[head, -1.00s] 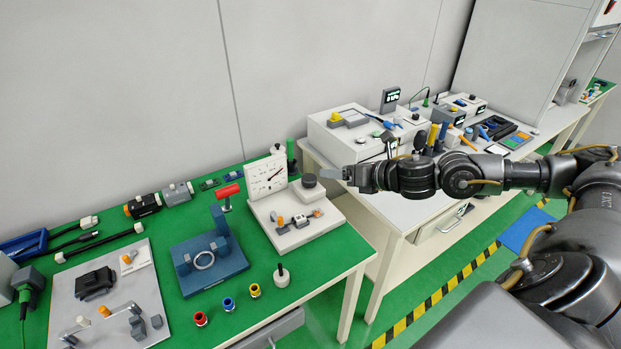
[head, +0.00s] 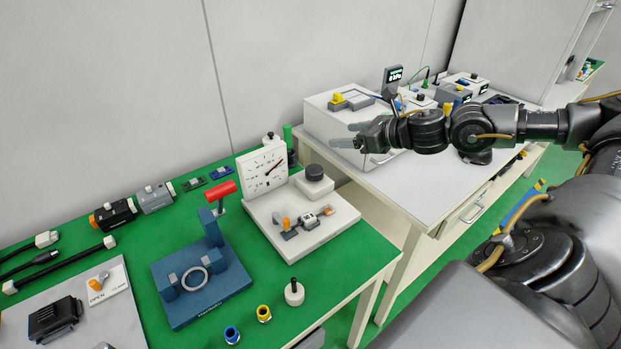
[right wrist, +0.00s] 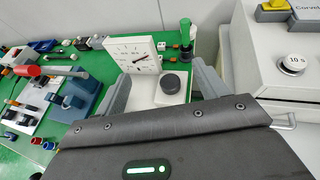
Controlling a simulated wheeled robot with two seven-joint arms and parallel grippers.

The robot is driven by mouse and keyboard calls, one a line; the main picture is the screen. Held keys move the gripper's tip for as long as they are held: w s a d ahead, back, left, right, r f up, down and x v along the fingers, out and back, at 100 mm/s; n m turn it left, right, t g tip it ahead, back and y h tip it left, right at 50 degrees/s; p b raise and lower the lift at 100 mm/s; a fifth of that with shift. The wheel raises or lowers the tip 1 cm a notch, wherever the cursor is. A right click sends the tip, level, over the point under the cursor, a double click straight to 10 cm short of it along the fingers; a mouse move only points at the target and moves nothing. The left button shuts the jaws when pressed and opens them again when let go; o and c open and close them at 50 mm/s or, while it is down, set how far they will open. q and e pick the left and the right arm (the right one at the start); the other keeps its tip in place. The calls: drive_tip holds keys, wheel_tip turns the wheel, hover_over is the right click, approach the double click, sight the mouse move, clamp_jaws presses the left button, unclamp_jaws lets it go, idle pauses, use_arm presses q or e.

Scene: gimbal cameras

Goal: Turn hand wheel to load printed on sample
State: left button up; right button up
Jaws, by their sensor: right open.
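The tester has a white base (head: 345,215) with a dial gauge (head: 262,172) at its back left; the dial's needle points up and right. The black round hand wheel (head: 315,172) sits on a light block beside the dial. A small pale sample (head: 309,219) lies in the fixture near an orange knob (head: 287,224); its print is too small to read. My right gripper (head: 345,135) is open and empty, apart from the wheel, above and right of it in the head view. In the right wrist view the wheel (right wrist: 171,82) shows between the spread fingers. My left gripper is out of view.
A blue fixture with a red handle (head: 222,190) stands left of the tester. A black-knobbed white piece (head: 294,292) and yellow and blue rings (head: 264,313) lie in front. A white box (head: 330,125) stands on the bench behind my right gripper. A gap separates the benches.

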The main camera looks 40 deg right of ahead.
drive_tip(key=b, duration=1)
approach(317, 170)
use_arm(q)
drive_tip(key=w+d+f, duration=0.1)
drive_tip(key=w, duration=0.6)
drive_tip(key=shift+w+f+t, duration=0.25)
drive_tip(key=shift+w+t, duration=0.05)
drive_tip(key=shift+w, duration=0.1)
use_arm(e)
drive_tip(key=shift+r, duration=0.1)
drive_tip(key=p+x, duration=0.1)
drive_tip(key=x, duration=0.9)
drive_tip(key=shift+w+a+f+p, duration=0.1)
drive_tip(key=shift+w+f+p, duration=0.15)
drive_tip(key=shift+w+p, duration=0.05)
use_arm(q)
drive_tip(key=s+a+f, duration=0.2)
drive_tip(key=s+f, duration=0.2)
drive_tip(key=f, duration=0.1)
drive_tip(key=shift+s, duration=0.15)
use_arm(e)
drive_tip(key=c, duration=1)
